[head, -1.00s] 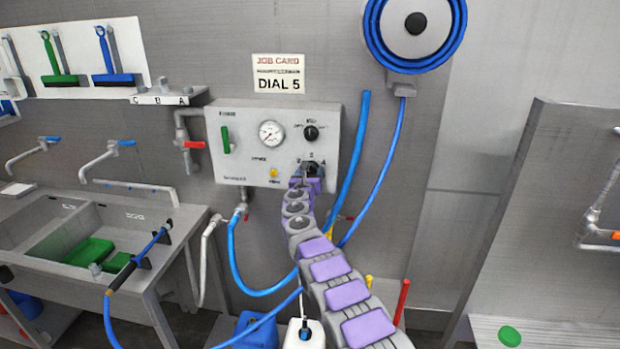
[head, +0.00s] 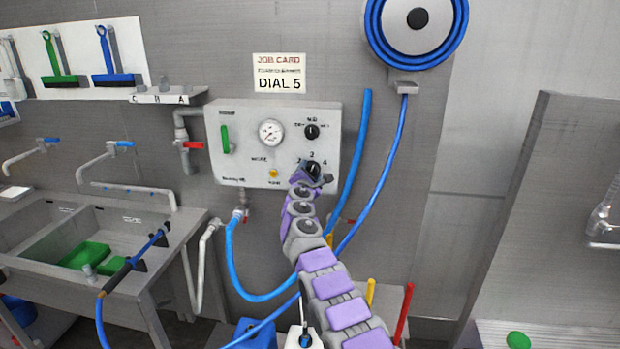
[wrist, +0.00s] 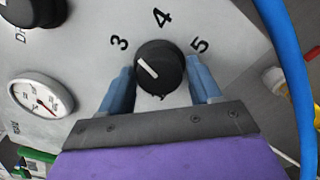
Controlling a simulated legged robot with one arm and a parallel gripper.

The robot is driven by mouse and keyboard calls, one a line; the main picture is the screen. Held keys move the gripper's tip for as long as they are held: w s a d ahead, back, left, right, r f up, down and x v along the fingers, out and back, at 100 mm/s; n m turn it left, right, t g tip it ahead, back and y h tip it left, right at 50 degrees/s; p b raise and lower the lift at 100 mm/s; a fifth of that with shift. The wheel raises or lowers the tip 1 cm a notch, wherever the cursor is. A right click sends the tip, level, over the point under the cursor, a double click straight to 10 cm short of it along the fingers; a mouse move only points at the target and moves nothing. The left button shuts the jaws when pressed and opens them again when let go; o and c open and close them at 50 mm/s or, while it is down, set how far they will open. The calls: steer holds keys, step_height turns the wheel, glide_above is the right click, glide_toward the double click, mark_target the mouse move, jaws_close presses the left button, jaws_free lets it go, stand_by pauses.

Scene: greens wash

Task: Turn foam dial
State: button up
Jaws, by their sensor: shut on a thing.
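The foam dial (wrist: 160,68) is a round black knob with a white pointer line on the grey panel. In the wrist view the numbers 3, 4 and 5 arc above it, and the pointer slants up and left, roughly at the 3. My gripper (wrist: 161,84) has its two blue fingers on either side of the knob and is shut on it. In the head view the dial (head: 313,168) shows at the panel's lower right, with my gripper (head: 315,178) against it and hiding its lower part. The job card (head: 279,73) above reads DIAL 5.
The panel (head: 232,168) also carries a pressure gauge (head: 271,132), a second black knob (head: 312,131) above the dial, and a green handle (head: 225,139). Blue hoses (head: 355,150) hang close on the right. A sink (head: 75,235) stands at the left.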

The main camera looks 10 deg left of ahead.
steer(key=shift+a+f+m+p, duration=0.15)
steer(key=shift+m+p, duration=0.5)
steer(key=shift+m, duration=4.5)
steer(key=shift+d+f+m+p, duration=0.15)
steer(key=shift+m+p, duration=0.5)
steer(key=shift+m, duration=4.5)
steer(key=shift+r, duration=0.1)
steer(key=o, duration=0.7)
steer(key=shift+a, duration=0.1)
steer(key=shift+o, duration=0.4)
steer(key=shift+a, duration=0.1)
steer(key=shift+r, duration=0.1)
